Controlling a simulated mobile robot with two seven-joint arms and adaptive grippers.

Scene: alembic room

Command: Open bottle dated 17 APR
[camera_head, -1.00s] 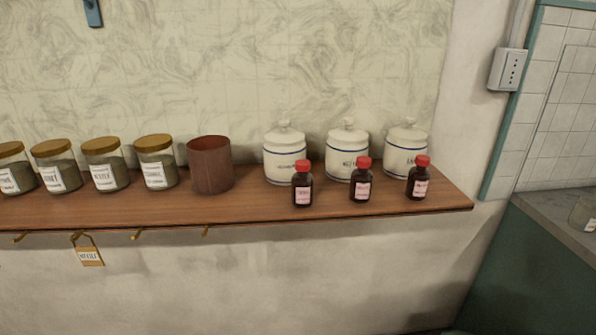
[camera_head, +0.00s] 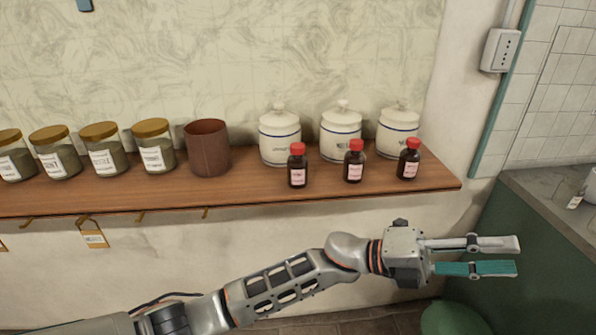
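Three small dark bottles with red caps and pink labels stand upright at the front of the wooden shelf: a left one (camera_head: 298,166), a middle one (camera_head: 353,161) and a right one (camera_head: 408,159). All three caps are on. The label writing is too small to read, so I cannot tell which is dated 17 APR. My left gripper (camera_head: 517,256) is at the lower right, below and to the right of the shelf. It points right, with its two fingers apart and nothing between them. My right gripper is not in view.
The shelf (camera_head: 240,195) also holds white lidded jars (camera_head: 280,137), a brown cup (camera_head: 208,148) and several glass jars (camera_head: 153,146). Tags hang from hooks below, one at the left (camera_head: 93,238). A grey counter (camera_head: 560,205) stands right. A green rounded object (camera_head: 453,319) is below the gripper.

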